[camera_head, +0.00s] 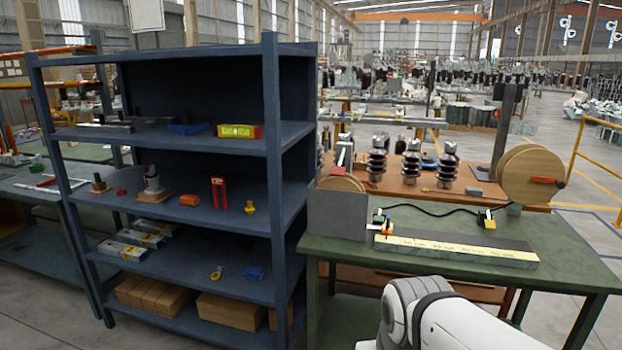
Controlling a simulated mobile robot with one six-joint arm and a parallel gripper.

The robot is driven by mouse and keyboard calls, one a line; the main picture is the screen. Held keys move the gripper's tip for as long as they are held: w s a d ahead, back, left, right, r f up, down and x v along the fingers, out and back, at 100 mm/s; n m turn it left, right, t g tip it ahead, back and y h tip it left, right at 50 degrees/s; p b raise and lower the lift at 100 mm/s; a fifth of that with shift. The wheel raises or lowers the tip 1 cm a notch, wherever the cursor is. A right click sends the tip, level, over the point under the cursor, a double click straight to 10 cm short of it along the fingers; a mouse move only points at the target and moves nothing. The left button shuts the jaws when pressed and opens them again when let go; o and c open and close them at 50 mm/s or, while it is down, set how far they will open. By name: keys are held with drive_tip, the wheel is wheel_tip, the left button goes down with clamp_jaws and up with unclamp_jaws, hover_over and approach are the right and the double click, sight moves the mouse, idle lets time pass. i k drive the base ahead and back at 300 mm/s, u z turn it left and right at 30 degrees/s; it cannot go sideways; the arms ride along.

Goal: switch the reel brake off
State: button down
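A wooden reel (530,172) stands on a post at the right end of the green bench (580,268). An orange-red lever (546,181) lies across the reel's face, nearly level, with a dark end at the right; it looks like the brake handle, but its on or off setting cannot be read. A second reel (341,183) shows partly at the bench's left, its lower part hidden behind a grey panel (336,215). My white arm (440,315) enters at the bottom; my gripper is not in view.
A dark cable (440,211) runs along the bench to a yellow block (487,219). A yellow labelled strip (455,249) lies in front, with an orange piece (388,227) at its left. A blue shelf unit (271,160) stands left. Insulators (447,166) stand behind.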

sight(340, 170)
drive_tip(key=i, duration=0.85)
drive_tip(key=z, duration=0.05)
